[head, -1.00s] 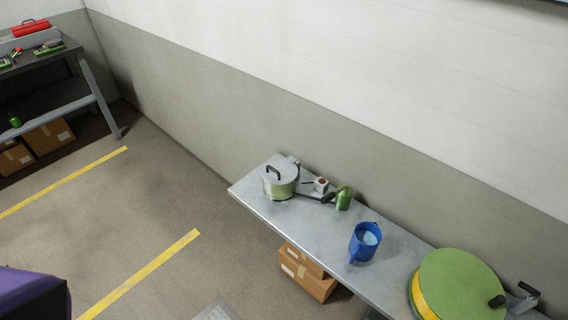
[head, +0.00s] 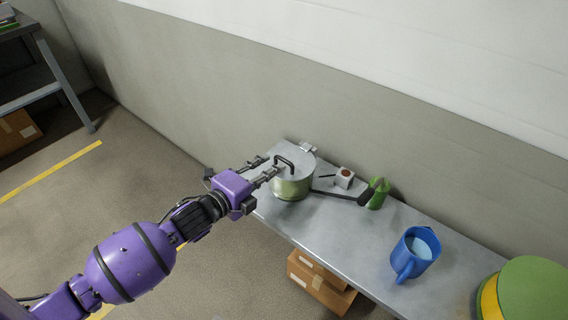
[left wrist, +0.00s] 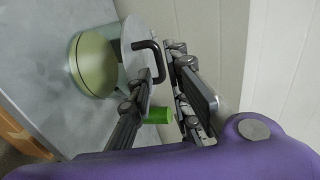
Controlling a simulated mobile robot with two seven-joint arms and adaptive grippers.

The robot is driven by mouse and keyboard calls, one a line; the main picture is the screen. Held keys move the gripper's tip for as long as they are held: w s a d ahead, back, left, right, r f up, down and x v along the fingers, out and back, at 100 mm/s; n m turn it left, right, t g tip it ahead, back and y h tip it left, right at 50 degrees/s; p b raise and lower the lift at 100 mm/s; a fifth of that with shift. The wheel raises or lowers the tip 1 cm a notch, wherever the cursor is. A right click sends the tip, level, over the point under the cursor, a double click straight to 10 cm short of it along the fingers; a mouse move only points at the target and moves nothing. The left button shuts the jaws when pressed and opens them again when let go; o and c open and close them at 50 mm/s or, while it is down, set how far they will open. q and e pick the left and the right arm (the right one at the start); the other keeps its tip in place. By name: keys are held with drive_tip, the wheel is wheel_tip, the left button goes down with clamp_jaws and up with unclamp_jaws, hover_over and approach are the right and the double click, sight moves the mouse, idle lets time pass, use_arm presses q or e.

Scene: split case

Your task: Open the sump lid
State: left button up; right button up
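In the left wrist view the pot (left wrist: 95,65) appears sideways at the left, with the handle (left wrist: 148,45) just beyond my fingertips. My left gripper (head: 267,167) is open and empty, its two fingers spread and pointing at the handle from the left. From these views I cannot tell whether a finger touches the handle. My right gripper is in neither view.
On the bench (head: 345,245), a dark rod runs from the pot towards a green can (head: 378,196). A small white box (head: 344,178) and a blue jug (head: 414,254) stand nearby. A large green round lid (head: 535,290) is at the right. The wall is close behind.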

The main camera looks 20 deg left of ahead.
sight(284, 160)
use_arm(q)
drive_tip(key=x, duration=0.6)
drive_tip(key=shift+w+d, duration=0.2)
drive_tip(key=shift+w, duration=0.1)
clamp_jaws()
